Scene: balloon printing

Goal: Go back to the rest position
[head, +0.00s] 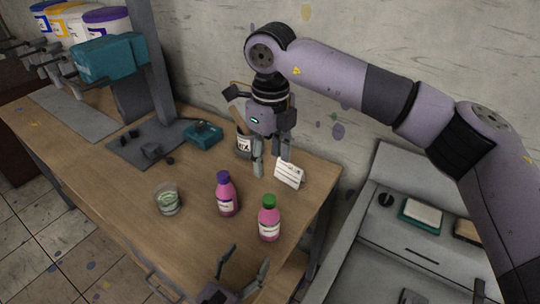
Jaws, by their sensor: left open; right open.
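My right gripper (272,162) hangs at the end of the purple-grey arm over the back right of the wooden table, fingers pointing down. Its fingers are apart, with nothing seen between them. It is just left of a small white card (289,174), and a dark labelled container (243,143) is partly hidden behind it. My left gripper (246,270) is at the bottom, in front of the table's near edge, with its fingers spread and empty. A pink bottle with a purple cap (227,196) and a pink bottle with a green cap (269,221) stand upright on the table, beyond the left gripper.
A glass (167,200) stands left of the bottles on the table (115,200). A teal and grey printing machine (110,58) fills the back left. A grey sink unit (375,240) with a sponge dish (420,216) is at the right. The table's front left is clear.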

